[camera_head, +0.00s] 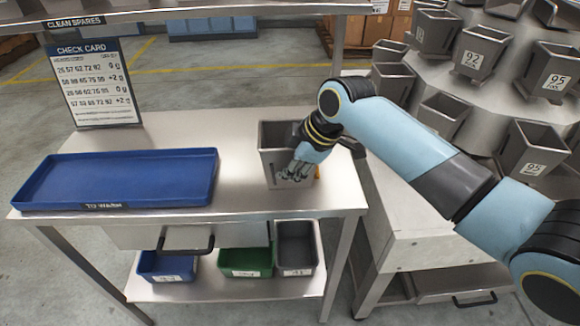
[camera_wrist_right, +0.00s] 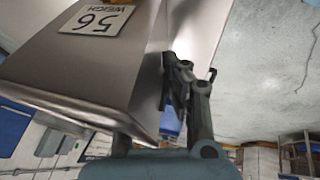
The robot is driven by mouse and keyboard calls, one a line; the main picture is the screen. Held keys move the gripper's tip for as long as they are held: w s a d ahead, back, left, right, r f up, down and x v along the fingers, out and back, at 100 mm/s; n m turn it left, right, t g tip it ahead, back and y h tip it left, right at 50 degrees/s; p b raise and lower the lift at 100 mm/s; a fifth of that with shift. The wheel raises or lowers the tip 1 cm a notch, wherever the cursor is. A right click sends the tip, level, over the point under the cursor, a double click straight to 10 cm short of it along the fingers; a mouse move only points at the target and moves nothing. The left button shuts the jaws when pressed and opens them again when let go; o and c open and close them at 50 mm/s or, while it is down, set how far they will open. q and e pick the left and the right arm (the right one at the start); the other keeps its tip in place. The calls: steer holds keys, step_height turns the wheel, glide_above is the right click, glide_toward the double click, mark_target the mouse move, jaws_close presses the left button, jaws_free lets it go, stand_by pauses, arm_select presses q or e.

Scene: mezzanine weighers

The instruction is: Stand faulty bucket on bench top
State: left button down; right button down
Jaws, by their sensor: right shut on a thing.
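A grey metal bucket (camera_head: 271,160) is at the right end of the steel bench top (camera_head: 228,150), upright with its open mouth up. Its base is at or just above the surface; I cannot tell whether it touches. My right gripper (camera_head: 297,172) is shut on the bucket at its right side. In the right wrist view the bucket (camera_wrist_right: 85,62) fills the upper left, with a label reading 56 WEIGH, and the gripper (camera_wrist_right: 178,82) is against its wall. My left gripper is not in view.
A blue tray (camera_head: 120,180) covers the bench's left part, with a check card (camera_head: 95,85) behind it. Blue, green and grey bins (camera_head: 245,262) sit on the shelf below. The weigher with several numbered buckets (camera_head: 480,52) stands at right. The bench middle is clear.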

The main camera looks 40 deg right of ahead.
steer(key=c, duration=1.5)
jaws_free()
steer(key=shift+r, duration=0.1)
steer(key=v, duration=1.2)
